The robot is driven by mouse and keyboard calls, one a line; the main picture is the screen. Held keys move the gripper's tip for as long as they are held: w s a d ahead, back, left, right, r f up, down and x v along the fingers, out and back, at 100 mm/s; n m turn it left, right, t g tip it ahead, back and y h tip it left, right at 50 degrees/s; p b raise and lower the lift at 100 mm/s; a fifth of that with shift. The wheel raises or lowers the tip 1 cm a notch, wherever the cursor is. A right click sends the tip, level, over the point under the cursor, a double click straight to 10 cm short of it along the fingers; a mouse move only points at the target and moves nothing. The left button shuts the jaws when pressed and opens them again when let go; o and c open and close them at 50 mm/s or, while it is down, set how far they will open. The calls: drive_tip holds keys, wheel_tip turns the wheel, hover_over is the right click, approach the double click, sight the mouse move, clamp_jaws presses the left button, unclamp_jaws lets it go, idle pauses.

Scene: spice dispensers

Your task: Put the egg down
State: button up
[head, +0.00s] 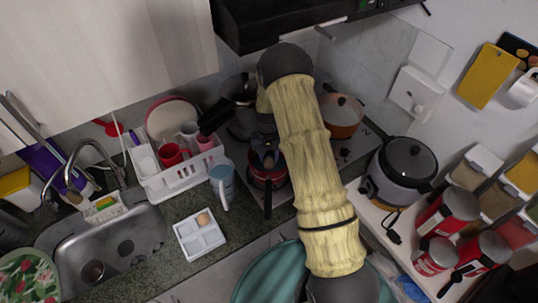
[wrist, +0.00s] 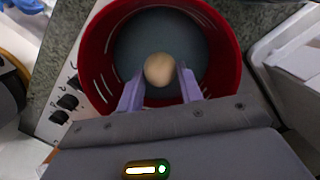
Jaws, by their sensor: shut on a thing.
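My gripper (wrist: 161,71) points down into a red pan (wrist: 229,62) with a grey inside. Its two pale fingers are shut on a light brown egg (wrist: 158,66). The egg is inside the pan's rim in the picture; I cannot tell whether it touches the bottom. In the head view the red pan (head: 268,181) is on the stove, its dark handle toward the front. My gripper (head: 264,152) is over it, partly hidden by my arm, and the held egg cannot be made out there.
A white tray (head: 188,241) on the counter holds another egg (head: 203,219). A blue-grey mug (head: 222,181) stands close left of the pan. A dark pot (head: 240,90) and a lidded orange pot (head: 341,114) are behind. A rice cooker (head: 402,163) stands right.

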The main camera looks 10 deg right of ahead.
drive_tip(key=shift+f, duration=0.2)
drive_tip(key=o, duration=1)
drive_tip(key=shift+r, duration=0.1)
drive_tip(key=r+b, duration=0.1)
drive_tip(key=r, duration=0.1)
drive_tip(key=r+b, duration=0.1)
drive_tip(key=r, duration=0.1)
drive_tip(key=r+b, duration=0.1)
drive_tip(key=r, duration=0.1)
drive_tip(key=shift+w+r, duration=0.15)
drive_tip(key=shift+w, duration=0.2)
drive_tip(key=shift+r, duration=0.5)
